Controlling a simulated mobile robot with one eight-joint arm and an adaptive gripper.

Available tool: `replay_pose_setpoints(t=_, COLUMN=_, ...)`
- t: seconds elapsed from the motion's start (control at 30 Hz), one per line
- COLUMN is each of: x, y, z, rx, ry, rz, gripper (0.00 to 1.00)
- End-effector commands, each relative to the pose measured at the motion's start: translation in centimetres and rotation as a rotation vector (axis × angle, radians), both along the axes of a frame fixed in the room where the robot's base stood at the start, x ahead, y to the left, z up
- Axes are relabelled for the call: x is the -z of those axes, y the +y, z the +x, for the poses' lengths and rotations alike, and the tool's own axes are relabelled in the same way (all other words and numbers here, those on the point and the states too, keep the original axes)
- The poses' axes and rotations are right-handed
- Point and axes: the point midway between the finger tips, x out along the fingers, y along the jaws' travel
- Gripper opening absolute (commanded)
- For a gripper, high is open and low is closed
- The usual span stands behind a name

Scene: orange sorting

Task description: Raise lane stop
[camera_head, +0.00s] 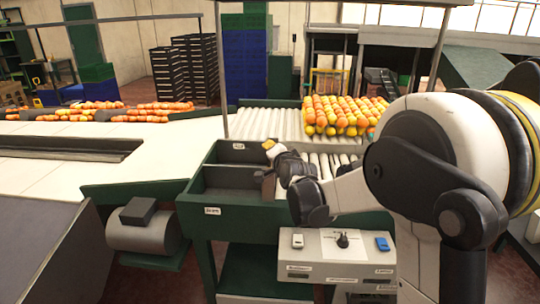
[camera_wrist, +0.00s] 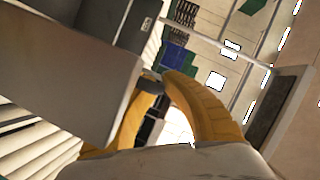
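My gripper (camera_head: 268,167) is over the dark green divided bin at the end of the roller lane, pointing left, apart from the control box. In the wrist view large grey parts and curved yellow parts fill much of the picture. The roller lane (camera_head: 265,122) carries a pile of oranges and yellow fruit (camera_head: 340,115) at its right side. I cannot make out a lane stop for certain; my arm hides part of the lane's near end. The control box (camera_head: 330,262) has a small black lever (camera_head: 342,240).
The box also bears a white switch (camera_head: 297,241) and a blue switch (camera_head: 382,244). The green bin (camera_head: 213,211) looks empty. Fruit (camera_head: 160,110) lies along the belt at left. A motor (camera_head: 142,232) sits below the bin's left. Black and blue crates stand behind.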

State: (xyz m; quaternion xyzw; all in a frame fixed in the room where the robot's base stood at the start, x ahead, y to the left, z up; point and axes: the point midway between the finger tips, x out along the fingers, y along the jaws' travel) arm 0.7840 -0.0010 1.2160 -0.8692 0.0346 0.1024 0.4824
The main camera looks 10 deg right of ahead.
Motion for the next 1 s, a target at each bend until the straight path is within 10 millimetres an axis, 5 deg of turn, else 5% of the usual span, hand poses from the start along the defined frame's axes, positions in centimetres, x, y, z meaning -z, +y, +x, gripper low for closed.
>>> replay_pose_setpoints(t=0.27, x=0.1, y=0.0, z=0.0, rx=0.000, ry=0.001, rz=0.000, gripper=0.00)
replay_pose_setpoints(t=0.3, x=0.1, y=0.0, z=0.0, rx=0.000, ry=0.001, rz=0.000, gripper=0.20)
replay_pose_setpoints(t=0.67, x=0.0, y=0.0, z=-0.3, rx=0.000, ry=0.001, rz=0.000, gripper=0.20)
replay_pose_setpoints(t=1.0, x=-1.4, y=-0.3, z=-6.7, rx=0.001, ry=0.001, rz=0.000, gripper=0.20)
